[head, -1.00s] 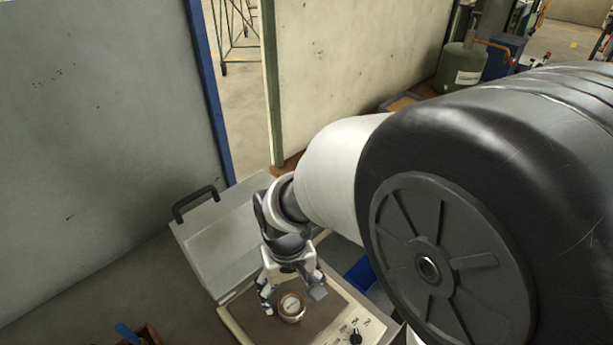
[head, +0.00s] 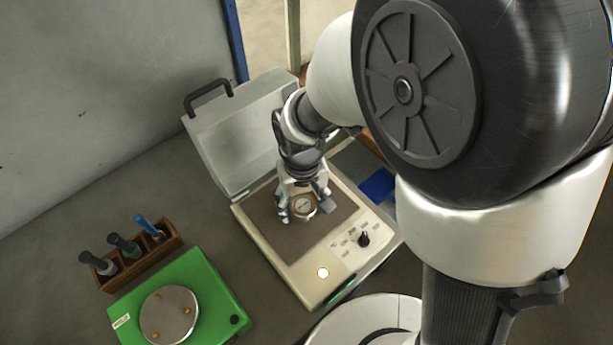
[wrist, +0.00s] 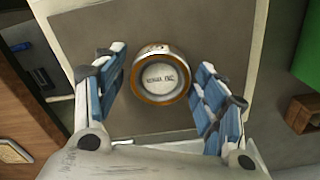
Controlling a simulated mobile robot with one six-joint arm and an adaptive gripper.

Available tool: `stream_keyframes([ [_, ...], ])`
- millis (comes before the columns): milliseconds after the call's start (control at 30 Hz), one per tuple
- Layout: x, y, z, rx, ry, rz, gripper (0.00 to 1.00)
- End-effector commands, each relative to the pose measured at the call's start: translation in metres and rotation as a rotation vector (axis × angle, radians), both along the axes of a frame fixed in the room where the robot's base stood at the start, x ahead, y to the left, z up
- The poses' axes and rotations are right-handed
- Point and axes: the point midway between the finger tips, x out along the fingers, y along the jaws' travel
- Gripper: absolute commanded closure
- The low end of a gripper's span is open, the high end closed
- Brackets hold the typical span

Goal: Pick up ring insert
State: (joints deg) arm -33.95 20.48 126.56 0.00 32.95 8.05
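The ring insert (wrist: 160,75) is a short round piece with a copper-coloured rim and a pale lettered top. It lies on the dark plate of a cream machine with an open lid. In the head view the ring insert (head: 304,205) shows between my fingers. My gripper (head: 303,208) points down over it and is open. In the wrist view my gripper (wrist: 164,95) has one blue-padded finger on each side of the ring insert. The left finger stands apart from it; the right finger is close to its edge, and I cannot tell if it touches.
The cream machine (head: 283,268) has a knob and a lit lamp on its front panel. Its raised lid (head: 225,135) stands behind. A green device (head: 215,285) with a round metal plate and a wooden rack (head: 165,243) of handled tools stand to the left.

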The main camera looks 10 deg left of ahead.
Motion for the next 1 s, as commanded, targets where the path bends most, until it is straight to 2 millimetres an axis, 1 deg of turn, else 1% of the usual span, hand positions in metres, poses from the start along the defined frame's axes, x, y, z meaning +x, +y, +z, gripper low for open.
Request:
stream_keyframes([
  [33, 0.0001, 0.0, 0.0001, 0.0, 0.0, 0.0, 0.42],
  [67, 0.0, 0.0, 0.0001, 0.0, 0.0, 0.0, 0.44],
  [833, 0.0, 0.0, 0.0, 0.0, 0.0, 0.0, 0.95],
  [1000, 0.0006, 0.0004, 0.0005, 0.001, -0.002, 0.0, 0.95],
])
